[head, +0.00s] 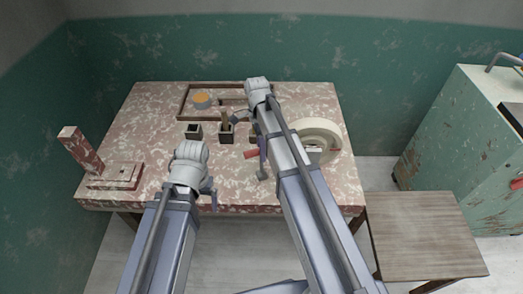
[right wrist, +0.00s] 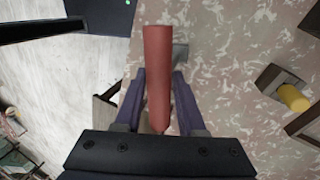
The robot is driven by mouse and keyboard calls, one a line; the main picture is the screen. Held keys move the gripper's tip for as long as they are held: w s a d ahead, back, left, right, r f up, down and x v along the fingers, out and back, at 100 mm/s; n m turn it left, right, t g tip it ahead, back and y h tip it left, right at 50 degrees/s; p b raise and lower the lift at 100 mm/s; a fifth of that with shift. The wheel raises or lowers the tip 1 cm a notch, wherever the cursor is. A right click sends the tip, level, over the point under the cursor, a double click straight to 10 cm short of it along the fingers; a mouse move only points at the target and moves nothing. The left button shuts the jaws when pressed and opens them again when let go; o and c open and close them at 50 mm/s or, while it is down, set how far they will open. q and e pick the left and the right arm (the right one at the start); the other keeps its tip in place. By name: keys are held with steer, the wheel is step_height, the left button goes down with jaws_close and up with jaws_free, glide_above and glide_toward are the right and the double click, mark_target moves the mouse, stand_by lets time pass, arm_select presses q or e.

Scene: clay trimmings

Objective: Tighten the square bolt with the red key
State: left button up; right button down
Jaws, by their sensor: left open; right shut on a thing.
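The red key (right wrist: 157,75) is between the two purple fingers of my right gripper (right wrist: 158,90) in the right wrist view, its red handle running up the picture. A grey piece (right wrist: 181,55) shows beside the handle; I cannot tell whether it belongs to the key. In the head view a red end (head: 250,154) of the key shows left of my right gripper (head: 262,160), over the table; my arm hides much of it. My left gripper (head: 211,193) is open and empty near the table's front edge. I cannot make out the square bolt for certain.
A wooden stool (head: 425,235) stands at right.

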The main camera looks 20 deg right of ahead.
steer(key=shift+s, duration=0.1)
steer(key=m, duration=0.3)
steer(key=shift+d+y, duration=0.1)
steer(key=shift+y, duration=0.3)
steer(key=shift+m, duration=0.4)
steer(key=m+y, duration=0.1)
steer(key=m, duration=0.2)
steer(key=shift+m+t, duration=0.3)
steer(key=shift+t, duration=0.1)
steer(key=shift+r, duration=0.1)
steer(key=shift+r+p, duration=1.9)
steer(key=shift+p, duration=0.15)
